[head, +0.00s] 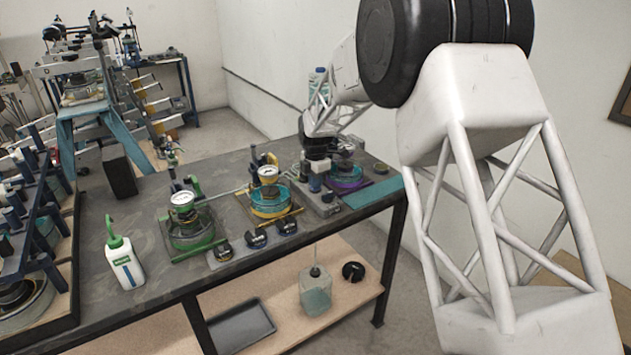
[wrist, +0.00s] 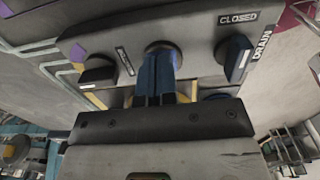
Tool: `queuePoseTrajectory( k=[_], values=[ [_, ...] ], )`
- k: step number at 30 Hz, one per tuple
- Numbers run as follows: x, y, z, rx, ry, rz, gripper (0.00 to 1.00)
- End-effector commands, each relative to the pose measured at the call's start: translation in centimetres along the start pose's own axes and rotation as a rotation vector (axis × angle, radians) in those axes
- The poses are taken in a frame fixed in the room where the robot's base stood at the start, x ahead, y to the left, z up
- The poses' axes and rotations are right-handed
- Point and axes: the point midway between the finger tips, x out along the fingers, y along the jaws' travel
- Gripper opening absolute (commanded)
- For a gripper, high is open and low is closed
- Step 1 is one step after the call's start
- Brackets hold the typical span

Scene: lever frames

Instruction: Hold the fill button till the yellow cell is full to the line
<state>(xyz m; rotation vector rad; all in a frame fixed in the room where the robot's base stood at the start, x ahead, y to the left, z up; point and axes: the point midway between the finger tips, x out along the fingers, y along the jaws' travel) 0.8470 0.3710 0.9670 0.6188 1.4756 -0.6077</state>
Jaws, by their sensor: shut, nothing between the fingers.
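The yellow cell (head: 270,200) stands mid-bench in the head view, a clear round vessel on a yellow base with a white dial on top. Its liquid level and line are too small to read. My gripper (head: 316,181) is right of it, low over a grey control panel (head: 322,207) in front of the purple cell (head: 345,177). In the wrist view my gripper's blue fingers (wrist: 159,62) are shut together and empty, over the lower part of a round button (wrist: 164,52) with a bluish glow. Whether they touch or press it, I cannot tell.
In the wrist view a dark knob (wrist: 98,74) is left of the button and the drain knob (wrist: 235,55), beside a CLOSED label, is right. The green cell (head: 192,232) and a white bottle (head: 123,262) stand left along the bench.

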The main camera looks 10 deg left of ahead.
Motion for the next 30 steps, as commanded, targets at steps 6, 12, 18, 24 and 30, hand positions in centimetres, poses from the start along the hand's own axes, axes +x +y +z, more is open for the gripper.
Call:
queuePoseTrajectory(
  k=[6, 12, 18, 24, 30],
  values=[
    [1.91, -0.65, -0.24, 0.0, 0.009, -0.025, 0.0],
    [1.92, -0.67, -0.25, 0.0, 0.01, -0.025, 0.0],
    [1.92, -0.68, -0.25, 0.0, 0.01, -0.026, 0.0],
    [1.84, -0.67, -0.24, 0.0, 0.01, -0.026, 0.0],
    [1.03, -0.63, -0.23, 0.0, 0.009, -0.025, 0.0]
  ],
)
